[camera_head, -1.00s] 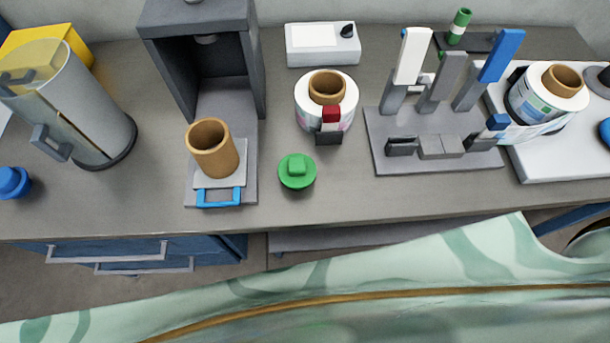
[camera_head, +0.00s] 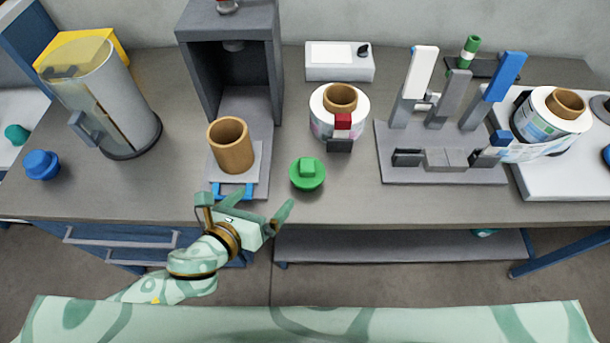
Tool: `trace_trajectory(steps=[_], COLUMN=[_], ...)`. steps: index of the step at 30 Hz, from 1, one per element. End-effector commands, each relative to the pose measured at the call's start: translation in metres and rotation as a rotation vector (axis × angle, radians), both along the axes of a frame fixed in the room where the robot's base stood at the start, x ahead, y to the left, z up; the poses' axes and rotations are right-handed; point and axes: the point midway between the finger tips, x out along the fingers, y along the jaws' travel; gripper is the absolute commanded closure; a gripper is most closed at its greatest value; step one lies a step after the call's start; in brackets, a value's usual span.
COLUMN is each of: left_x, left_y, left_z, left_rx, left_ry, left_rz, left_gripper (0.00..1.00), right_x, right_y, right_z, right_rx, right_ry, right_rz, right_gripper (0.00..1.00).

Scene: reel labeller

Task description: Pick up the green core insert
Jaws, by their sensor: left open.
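The green core insert (camera_head: 307,174) is a round green disc with a small raised block on top. It sits on the grey bench top, right of the press and near the front edge. My left gripper (camera_head: 262,200) is open and empty at the bench's front edge, to the left of and nearer than the insert. Its fingers do not touch the insert. One finger overlaps the blue handle of the press plate in the picture. My right gripper is not in view.
A brown cardboard core (camera_head: 232,148) stands on the plate of the dark press (camera_head: 230,60). A label reel (camera_head: 338,113) with a red-topped clip is behind the insert. A rack (camera_head: 440,166) with upright levers stands to the right. Bare bench lies around the insert.

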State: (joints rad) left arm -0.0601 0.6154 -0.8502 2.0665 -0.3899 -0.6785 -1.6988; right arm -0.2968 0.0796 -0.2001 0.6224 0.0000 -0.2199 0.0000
Motion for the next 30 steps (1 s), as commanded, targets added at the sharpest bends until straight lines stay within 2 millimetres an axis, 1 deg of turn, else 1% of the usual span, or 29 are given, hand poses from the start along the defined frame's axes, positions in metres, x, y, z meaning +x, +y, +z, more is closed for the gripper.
trace_trajectory(steps=[1,3,5,7,11,15,18,21,26,30], left_x=[-0.004,-0.008,-0.009,-0.005,0.017,0.045,0.060,0.069,0.079,0.097], left_y=[-0.004,-0.008,-0.012,-0.017,-0.032,-0.049,-0.060,-0.066,-0.072,-0.083], left_z=[-0.001,-0.001,-0.003,-0.007,-0.018,-0.032,-0.040,-0.044,-0.049,-0.059], left_rx=[0.082,0.162,0.201,0.218,0.216,0.217,0.216,0.216,0.216,0.215], left_ry=[-0.054,-0.110,-0.138,-0.152,-0.153,-0.152,-0.150,-0.149,-0.149,-0.147], left_rz=[-0.084,-0.169,-0.209,-0.227,-0.227,-0.224,-0.225,-0.225,-0.224,-0.223], left_gripper=[0.00,0.00,0.00,0.00,0.00,0.00,0.00,0.00,0.00,0.00], right_x=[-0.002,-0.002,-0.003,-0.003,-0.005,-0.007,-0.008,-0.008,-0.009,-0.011], right_y=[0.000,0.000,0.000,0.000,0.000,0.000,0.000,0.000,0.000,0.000], right_z=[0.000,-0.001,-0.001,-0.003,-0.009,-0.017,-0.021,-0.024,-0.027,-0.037], right_rx=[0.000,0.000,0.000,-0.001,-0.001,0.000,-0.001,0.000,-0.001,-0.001], right_ry=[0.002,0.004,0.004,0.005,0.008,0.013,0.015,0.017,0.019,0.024], right_rz=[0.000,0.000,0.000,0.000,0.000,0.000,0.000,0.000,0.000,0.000], right_gripper=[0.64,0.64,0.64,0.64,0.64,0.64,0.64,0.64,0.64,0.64])
